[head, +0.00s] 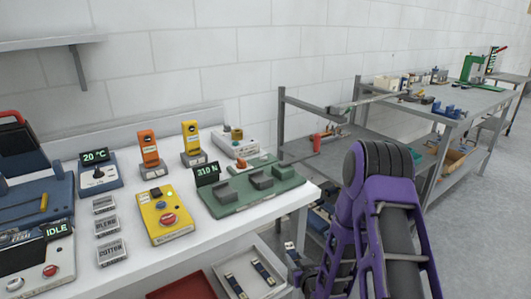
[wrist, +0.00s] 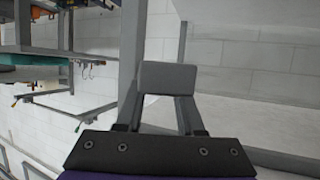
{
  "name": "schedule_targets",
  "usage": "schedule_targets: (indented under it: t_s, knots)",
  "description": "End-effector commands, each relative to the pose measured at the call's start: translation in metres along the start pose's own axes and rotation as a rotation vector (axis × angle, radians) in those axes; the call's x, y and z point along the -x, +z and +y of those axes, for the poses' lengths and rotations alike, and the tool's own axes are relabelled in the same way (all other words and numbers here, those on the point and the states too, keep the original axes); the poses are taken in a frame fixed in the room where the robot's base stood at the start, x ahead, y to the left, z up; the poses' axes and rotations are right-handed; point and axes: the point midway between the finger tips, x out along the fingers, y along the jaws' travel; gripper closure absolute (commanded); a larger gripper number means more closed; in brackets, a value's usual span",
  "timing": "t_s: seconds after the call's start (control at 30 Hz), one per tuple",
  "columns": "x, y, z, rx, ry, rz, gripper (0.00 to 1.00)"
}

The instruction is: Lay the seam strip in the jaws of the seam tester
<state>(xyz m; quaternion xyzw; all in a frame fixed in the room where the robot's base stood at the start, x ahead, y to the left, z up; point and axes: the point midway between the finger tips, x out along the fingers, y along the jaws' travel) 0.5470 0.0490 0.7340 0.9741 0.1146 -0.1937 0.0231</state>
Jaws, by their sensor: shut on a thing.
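The seam tester (head: 240,200) is a green base on the white table, with grey jaw blocks (head: 261,179) on top and a display (head: 207,173) reading about 310 N. The jaws look empty. My gripper (wrist: 168,77) is shut in the wrist view, its fingers reaching out from a dark block. In the head view a small dark blue strip with a pale end, the seam strip (head: 291,250), shows at the left of my purple arm, in front of and below the tester. The gripper is mostly hidden there, and its hold is not clear.
A pale tray (head: 222,265) below the table's front edge holds two more blue strips (head: 264,272). A yellow box (head: 163,214) with a red button stands left of the tester. Orange and yellow upright devices stand behind. A grey-framed bench (head: 460,100) stands at right.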

Motion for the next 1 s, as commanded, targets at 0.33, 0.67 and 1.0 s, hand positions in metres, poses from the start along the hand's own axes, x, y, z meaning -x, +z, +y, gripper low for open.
schedule_targets:
  t_s: [0.33, 0.67, 1.0]
  knots:
    - [0.057, -0.082, 0.034, -0.069, 0.170, 0.005, 1.00]
    - [0.080, -0.120, 0.044, -0.091, 0.217, 0.000, 1.00]
    - [0.089, -0.144, 0.043, -0.090, 0.215, 0.000, 1.00]
